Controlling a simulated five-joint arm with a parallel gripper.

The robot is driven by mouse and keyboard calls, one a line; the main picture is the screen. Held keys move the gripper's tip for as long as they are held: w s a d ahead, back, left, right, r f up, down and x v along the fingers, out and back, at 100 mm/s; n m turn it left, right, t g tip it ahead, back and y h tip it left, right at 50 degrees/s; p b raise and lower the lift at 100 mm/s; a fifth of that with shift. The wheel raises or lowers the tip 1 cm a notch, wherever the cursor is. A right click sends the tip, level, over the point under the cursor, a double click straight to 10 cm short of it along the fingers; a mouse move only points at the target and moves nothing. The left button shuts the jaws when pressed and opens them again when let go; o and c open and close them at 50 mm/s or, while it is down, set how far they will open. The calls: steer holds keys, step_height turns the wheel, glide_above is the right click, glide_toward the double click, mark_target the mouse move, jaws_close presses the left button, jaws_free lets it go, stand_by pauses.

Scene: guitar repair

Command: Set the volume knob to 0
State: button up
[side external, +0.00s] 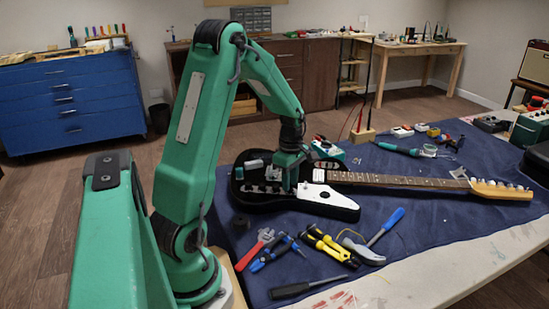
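A black electric guitar (332,203) with a white plate lies on the dark blue mat, its neck (400,180) pointing right. My green arm reaches down over the guitar body. My gripper (286,188) is low over the middle of the body, close to its surface. I cannot tell whether it touches anything. Its fingers are too small and too hidden to show whether they are open or shut. Small hardware (262,182) shows on the body left of my gripper. I cannot make out which part is the volume knob, or its setting.
Bare mat (450,222) lies at the right front.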

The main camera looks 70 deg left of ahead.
steer(key=shift+f, duration=0.8)
stand_by(0.4)
steer(key=shift+r, duration=0.15)
stand_by(0.3)
stand_by(0.3)
steer(key=c, duration=0.4)
